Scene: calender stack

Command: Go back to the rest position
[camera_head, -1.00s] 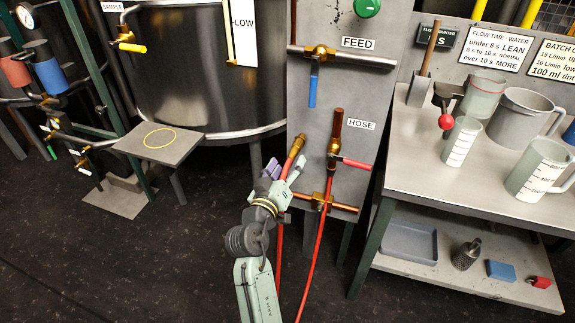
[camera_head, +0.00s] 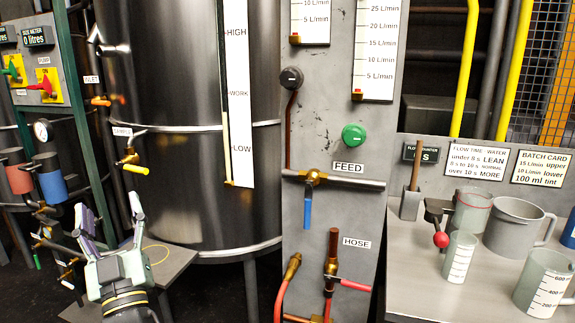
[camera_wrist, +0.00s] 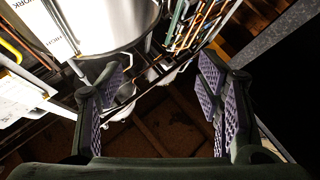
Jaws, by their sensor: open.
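My gripper (camera_head: 108,222) is at the lower left of the head view, raised in front of the tank and the small grey stand. Its two fingers point up and stand apart with nothing between them. In the wrist view the purple-padded fingers (camera_wrist: 160,100) are wide apart and empty, with dark floor and the tank beyond. The red hose (camera_head: 282,298) hangs from a brass fitting at the HOSE panel (camera_head: 330,225), away from my gripper.
The steel tank (camera_head: 185,190) stands behind my gripper. The small grey stand (camera_head: 172,268) with a yellow ring is just beside it. A bench (camera_head: 425,290) with jugs (camera_head: 512,228) and a beaker (camera_head: 459,256) is at the right. Pipes and valves line the left.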

